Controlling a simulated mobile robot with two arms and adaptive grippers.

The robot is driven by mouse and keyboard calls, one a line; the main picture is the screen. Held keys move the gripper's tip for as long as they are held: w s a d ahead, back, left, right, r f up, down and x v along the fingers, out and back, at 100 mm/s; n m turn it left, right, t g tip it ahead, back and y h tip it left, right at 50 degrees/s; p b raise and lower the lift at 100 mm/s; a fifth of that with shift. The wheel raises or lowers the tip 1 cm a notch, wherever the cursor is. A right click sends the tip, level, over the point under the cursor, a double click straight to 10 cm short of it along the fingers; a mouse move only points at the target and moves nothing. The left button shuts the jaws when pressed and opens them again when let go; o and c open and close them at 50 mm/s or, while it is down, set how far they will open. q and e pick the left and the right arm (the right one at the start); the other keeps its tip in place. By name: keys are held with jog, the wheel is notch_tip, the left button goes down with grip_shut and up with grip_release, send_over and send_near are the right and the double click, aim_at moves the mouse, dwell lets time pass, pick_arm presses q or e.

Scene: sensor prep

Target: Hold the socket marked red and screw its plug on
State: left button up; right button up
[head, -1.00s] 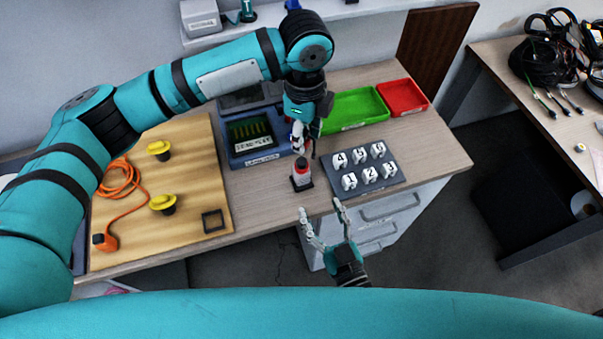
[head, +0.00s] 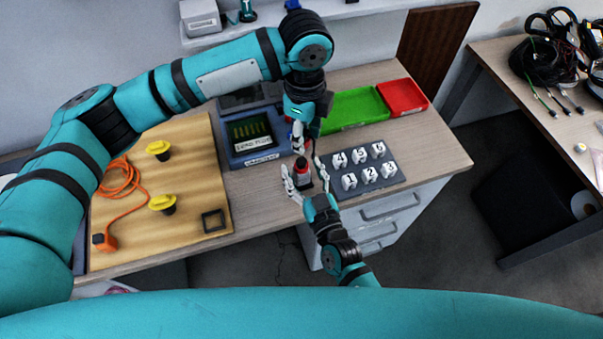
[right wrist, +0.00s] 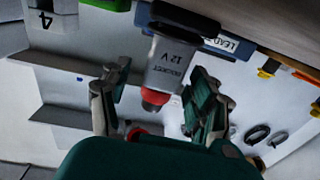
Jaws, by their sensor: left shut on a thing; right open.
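The socket (head: 303,174) stands upright on the table near its front edge, dark-based with a red upper end. The right wrist view shows it upside down, with a grey body (right wrist: 172,66) marked SOCKET 12 V and a red end. My right gripper (head: 303,172) is open, its fingers on either side of the socket with gaps showing in the wrist view. My left gripper (head: 298,145) points down just above the socket, shut on a small part, apparently the plug; it is mostly hidden by the fingers. I cannot tell whether plug and socket touch.
A grey block (head: 399,177) with numbered white pieces lies to the right. A green tray (head: 350,108) and red tray (head: 403,97) stand behind. A blue case (head: 262,157) is behind left. A wooden board (head: 125,250) with yellow knobs and an orange cable lies left.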

jog(key=shift+w+a, duration=0.15)
jog(key=shift+w, duration=0.1)
jog(key=shift+c, duration=0.3)
grip_shut()
